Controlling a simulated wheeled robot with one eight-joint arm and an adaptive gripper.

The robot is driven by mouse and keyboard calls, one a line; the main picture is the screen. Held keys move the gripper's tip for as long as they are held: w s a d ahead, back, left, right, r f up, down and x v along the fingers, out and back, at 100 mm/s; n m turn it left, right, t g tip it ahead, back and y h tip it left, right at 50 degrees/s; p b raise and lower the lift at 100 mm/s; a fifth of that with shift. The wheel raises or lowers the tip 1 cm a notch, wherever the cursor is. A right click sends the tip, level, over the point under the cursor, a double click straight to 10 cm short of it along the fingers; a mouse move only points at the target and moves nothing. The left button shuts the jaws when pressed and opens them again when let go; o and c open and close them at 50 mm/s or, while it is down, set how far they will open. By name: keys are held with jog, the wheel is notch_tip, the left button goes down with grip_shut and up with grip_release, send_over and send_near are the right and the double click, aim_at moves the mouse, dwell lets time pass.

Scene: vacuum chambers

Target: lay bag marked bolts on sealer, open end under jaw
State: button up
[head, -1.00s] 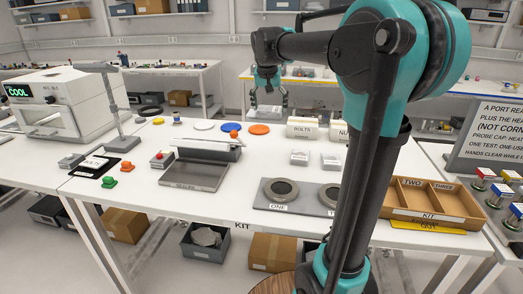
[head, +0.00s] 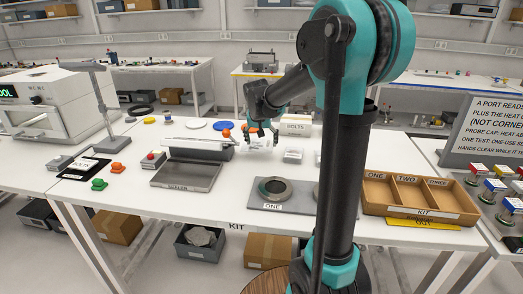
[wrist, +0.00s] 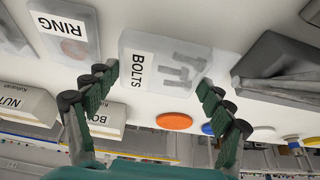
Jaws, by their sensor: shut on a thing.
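The bag marked BOLTS (wrist: 165,62) is a flat clear bag with a white label and grey bolts showing. In the wrist view it sits between the fingertips of my gripper (wrist: 160,98), which is shut on it. In the head view my gripper (head: 262,135) is low over the bench, just right of the sealer, with the pale bag hard to make out beneath it. The sealer (head: 185,176) has a flat grey plate in front and a raised jaw bar (head: 205,143) behind; part of it shows at right in the wrist view (wrist: 275,65). Which bag end is open cannot be told.
A bag marked RING (wrist: 65,30) lies beside the held bag; it also shows in the head view (head: 292,155). A BOLTS box (head: 298,128) stands behind. A post stand (head: 108,100) is left of the sealer; the ONE plate (head: 272,190) and KIT tray (head: 415,211) are right.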

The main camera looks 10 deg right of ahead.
aim_at(261, 145)
jog(key=shift+f, duration=1.95)
jog(key=o, duration=1.1)
jog(key=shift+f, duration=0.1)
jog(key=shift+o, duration=0.2)
